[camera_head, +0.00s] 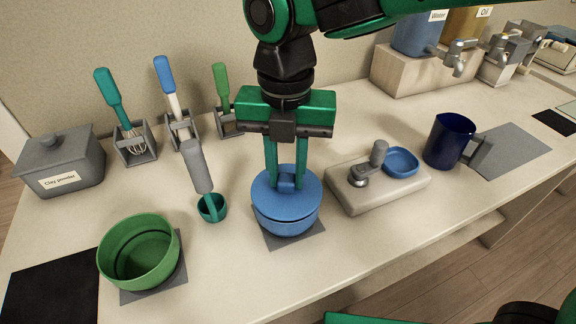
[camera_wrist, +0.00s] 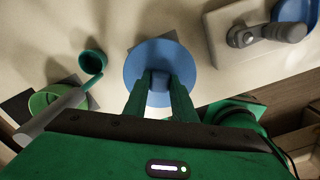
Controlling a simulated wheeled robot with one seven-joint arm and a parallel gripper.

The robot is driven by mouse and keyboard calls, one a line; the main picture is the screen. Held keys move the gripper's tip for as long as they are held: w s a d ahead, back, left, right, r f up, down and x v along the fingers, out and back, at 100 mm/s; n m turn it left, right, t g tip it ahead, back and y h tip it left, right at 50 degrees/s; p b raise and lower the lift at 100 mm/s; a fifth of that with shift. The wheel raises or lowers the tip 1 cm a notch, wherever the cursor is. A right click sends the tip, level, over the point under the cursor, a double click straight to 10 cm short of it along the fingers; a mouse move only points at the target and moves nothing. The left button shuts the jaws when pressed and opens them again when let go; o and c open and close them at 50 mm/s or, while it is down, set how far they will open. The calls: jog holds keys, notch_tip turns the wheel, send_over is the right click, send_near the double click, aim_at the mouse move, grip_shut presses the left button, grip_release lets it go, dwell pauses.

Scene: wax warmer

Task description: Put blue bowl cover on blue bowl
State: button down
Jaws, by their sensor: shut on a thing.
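The blue bowl (camera_head: 286,223) stands on a grey square mat (camera_head: 301,241) in the middle of the counter. The blue bowl cover (camera_head: 267,189) is on top of the bowl or very close above it, roughly level; I cannot tell whether it is fully seated. My gripper (camera_head: 286,181) points down and is shut on the cover's knob. In the wrist view, my gripper's fingers (camera_wrist: 160,98) pinch the knob at the middle of the round cover (camera_wrist: 180,62), which hides the bowl.
A green bowl (camera_head: 155,232) stands at left, with a small teal scoop (camera_head: 212,209) closer by. A grey device with a small blue dish (camera_head: 402,162) and a dark blue mug (camera_head: 449,141) are at right. Tool holders stand behind left. The counter in front is clear.

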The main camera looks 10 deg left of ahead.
jog(key=shift+f, duration=0.5)
jog(key=c, duration=1.4)
grip_release()
jog(key=shift+r, duration=0.1)
jog(key=shift+r, duration=3.9)
jog(key=shift+r, duration=0.1)
